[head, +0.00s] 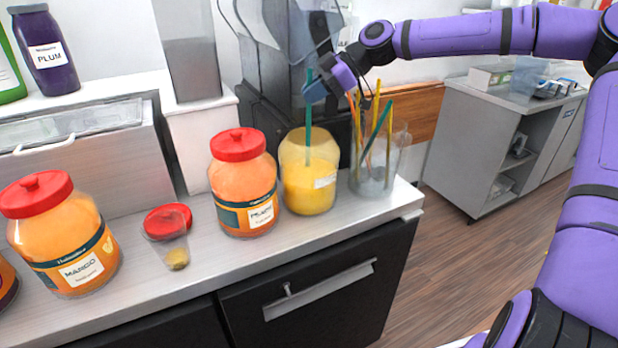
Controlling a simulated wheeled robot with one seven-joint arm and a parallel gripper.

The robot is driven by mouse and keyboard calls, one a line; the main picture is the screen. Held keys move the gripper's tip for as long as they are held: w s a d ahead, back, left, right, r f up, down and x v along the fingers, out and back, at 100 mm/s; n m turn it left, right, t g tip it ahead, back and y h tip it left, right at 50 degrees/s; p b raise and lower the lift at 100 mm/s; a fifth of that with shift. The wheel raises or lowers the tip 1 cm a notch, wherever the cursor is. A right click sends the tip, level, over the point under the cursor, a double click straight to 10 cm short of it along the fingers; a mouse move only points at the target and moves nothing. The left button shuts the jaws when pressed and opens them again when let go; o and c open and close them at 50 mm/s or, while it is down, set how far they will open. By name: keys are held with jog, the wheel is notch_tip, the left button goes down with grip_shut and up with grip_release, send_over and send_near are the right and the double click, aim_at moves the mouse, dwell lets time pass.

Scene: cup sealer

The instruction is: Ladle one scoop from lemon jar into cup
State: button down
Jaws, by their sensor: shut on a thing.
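The open jar of yellow contents (308,185) stands near the counter's right end; its label is turned away and unreadable. My gripper (318,90) is above this jar, shut on the upper part of a thin teal ladle handle (308,125). The handle runs down upright into the jar, and its lower end is hidden in the yellow contents. A clear cup (168,235) stands at the counter's front, left of the peach-labelled jar, with a little yellow-brown matter at its bottom. A red lid (167,220) lies just behind the cup.
A red-lidded orange jar (243,180) stands between the cup and the open jar. A mango jar (62,240) is left of the cup. A clear holder with several coloured sticks (375,170) stands close to the open jar's right. A dark machine (280,60) is behind.

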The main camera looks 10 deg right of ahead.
notch_tip(320, 180, up, 19)
dwell(2.8)
jog(key=shift+f, duration=0.1)
dwell(1.2)
